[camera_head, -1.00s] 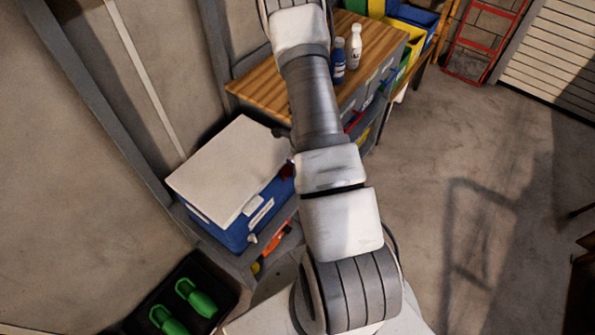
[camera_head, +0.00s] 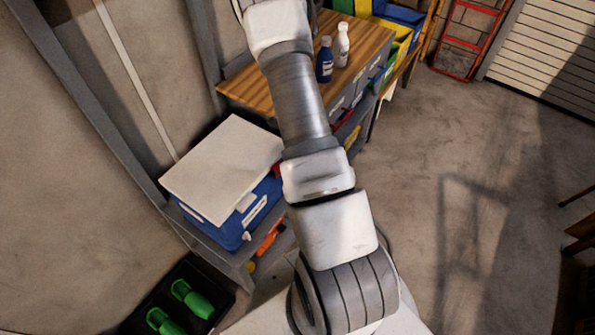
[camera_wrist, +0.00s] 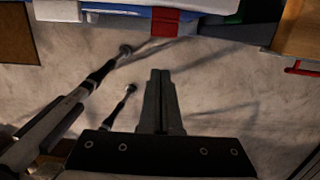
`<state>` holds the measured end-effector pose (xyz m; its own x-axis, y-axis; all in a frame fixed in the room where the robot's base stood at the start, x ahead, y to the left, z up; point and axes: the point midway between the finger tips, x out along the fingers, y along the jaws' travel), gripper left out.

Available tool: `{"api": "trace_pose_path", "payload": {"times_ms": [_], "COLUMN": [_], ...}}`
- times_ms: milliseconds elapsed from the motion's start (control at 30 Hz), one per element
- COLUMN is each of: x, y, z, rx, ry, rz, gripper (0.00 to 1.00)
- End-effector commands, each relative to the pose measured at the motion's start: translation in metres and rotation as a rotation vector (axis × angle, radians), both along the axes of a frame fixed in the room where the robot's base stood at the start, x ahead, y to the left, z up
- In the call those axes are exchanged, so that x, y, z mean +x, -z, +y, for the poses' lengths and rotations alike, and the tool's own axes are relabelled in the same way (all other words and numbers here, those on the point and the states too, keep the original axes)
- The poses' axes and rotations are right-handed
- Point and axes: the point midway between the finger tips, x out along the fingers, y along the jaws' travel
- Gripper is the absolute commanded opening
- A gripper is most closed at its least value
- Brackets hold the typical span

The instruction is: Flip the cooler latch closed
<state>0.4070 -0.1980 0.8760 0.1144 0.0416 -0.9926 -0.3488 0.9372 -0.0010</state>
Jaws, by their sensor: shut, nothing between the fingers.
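The cooler has a blue body (camera_head: 233,228) and a flat white lid (camera_head: 222,165). It sits left of my arm in the head view. A light latch-like piece (camera_head: 246,203) shows at the lid's front edge. A small dark red piece shows at the cooler's right edge, partly hidden by my arm. In the wrist view, a red block (camera_wrist: 175,22) sits against a blue and white body at the top edge, likely the cooler with its latch. My gripper (camera_wrist: 160,75) is shut and empty, below and apart from the red block. The head view does not show it.
A grey shelf (camera_head: 235,265) supports the cooler, with an orange tool on it. A wooden-topped bench (camera_head: 255,85) holds blue and white bottles. A black tray (camera_head: 225,290) with green items is at lower left.

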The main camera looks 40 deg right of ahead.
Motion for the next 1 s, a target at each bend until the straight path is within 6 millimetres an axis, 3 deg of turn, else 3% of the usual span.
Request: {"api": "trace_pose_path", "payload": {"times_ms": [100,300,1000], "x": [0.008,0.015,0.017], "y": [-0.025,-0.047,-0.054], "z": [0.003,0.006,0.008], "rx": [-0.001,0.0,0.002], "ry": [-0.004,-0.001,-0.006], "rz": [-0.001,0.001,-0.001], "gripper": [0.0,0.0,0.0]}}
